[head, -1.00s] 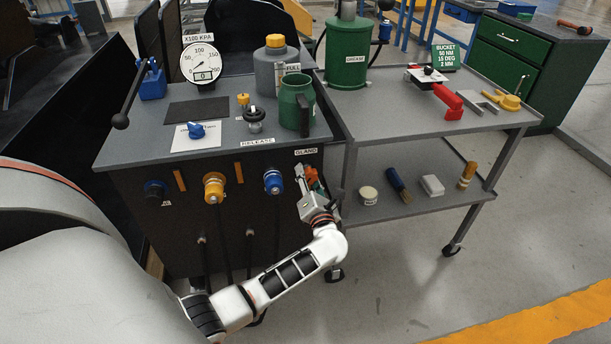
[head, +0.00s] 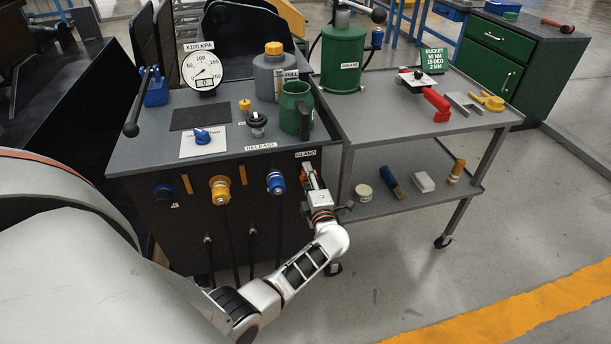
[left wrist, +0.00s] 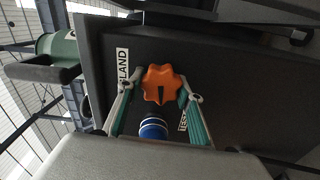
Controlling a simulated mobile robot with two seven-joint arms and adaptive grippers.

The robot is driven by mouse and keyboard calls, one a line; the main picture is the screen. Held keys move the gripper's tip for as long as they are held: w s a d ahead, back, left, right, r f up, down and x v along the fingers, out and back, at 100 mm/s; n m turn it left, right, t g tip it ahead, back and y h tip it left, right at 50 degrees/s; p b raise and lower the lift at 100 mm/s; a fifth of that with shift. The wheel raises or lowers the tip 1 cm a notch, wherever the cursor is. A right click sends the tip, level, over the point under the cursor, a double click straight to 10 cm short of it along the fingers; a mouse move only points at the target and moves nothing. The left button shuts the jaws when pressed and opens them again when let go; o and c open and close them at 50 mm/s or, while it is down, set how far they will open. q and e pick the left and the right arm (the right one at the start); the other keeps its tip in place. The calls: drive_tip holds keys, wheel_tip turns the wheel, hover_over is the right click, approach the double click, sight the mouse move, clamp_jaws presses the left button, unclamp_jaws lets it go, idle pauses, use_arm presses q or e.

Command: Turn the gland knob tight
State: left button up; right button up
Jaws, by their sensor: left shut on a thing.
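The gland knob (left wrist: 162,84) is orange and lobed with a dark slot mark, and it sits on the dark front panel (head: 235,222) below the GLAND label (head: 305,154). In the left wrist view my left gripper (left wrist: 160,98) has a finger on each side of the knob and is shut on it. In the head view the left gripper (head: 311,178) reaches the panel's upper right corner, and it mostly hides the knob. My right gripper is not in view.
A blue coupler (head: 275,183) and a yellow coupler (head: 220,190) are on the panel left of the knob. A grey cart (head: 400,135) stands close on the right. A green jug (head: 295,108) and a dial gauge (head: 202,70) are on top.

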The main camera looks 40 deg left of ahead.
use_arm(q)
drive_tip(key=shift+m, duration=0.7)
drive_tip(key=o, duration=1.1)
drive_tip(key=shift+s+d, duration=0.1)
drive_tip(key=shift+d, duration=0.05)
drive_tip(key=v, duration=0.7)
drive_tip(key=shift+s, duration=0.15)
